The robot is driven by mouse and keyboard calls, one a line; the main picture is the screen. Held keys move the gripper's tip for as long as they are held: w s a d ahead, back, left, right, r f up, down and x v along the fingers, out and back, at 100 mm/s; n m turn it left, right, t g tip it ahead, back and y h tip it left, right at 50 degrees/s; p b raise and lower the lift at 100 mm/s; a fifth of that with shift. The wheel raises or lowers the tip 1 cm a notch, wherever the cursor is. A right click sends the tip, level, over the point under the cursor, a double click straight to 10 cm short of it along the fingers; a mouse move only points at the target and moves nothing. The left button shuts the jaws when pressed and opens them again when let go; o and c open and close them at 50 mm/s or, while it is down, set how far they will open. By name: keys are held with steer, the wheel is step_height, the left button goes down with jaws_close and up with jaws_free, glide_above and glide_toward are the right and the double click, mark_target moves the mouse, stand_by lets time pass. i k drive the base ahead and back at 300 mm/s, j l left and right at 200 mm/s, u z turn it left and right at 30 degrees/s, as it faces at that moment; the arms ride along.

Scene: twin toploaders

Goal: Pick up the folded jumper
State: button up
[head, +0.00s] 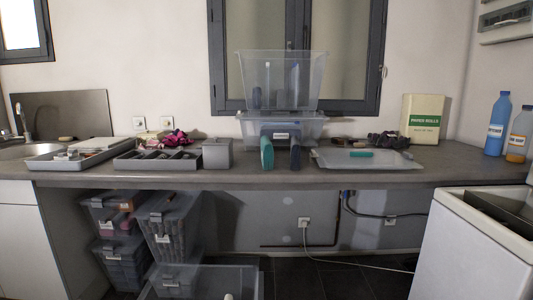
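I cannot make out anything that is clearly a folded jumper. A crumpled pink and black bundle (177,139) lies at the back of the counter on the left, and a dark lumpy bundle (388,141) lies at the back on the right. Both are too small to identify. Clear bins with grey contents (168,228) stand under the counter, and what they hold cannot be told. My gripper does not show in the head view.
The grey counter (330,178) carries trays (158,166), stacked clear boxes (280,85), a teal item (266,153), a navy item (295,153), a clear lid (330,163) and bottles (497,125). A white toploader (470,250) stands front right. An open clear bin (245,282) sits low in front.

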mark_target(266, 148)
steer(key=i+l+u, duration=0.2)
steer(key=i+l, duration=0.2)
steer(key=i+l+u, duration=0.2)
steer(key=i+l, duration=0.3)
steer(key=i+l+u, duration=0.15)
steer(key=i+l, duration=0.4)
steer(key=i+l+u, duration=0.2)
steer(key=i+l, duration=0.25)
steer(key=l, duration=0.2)
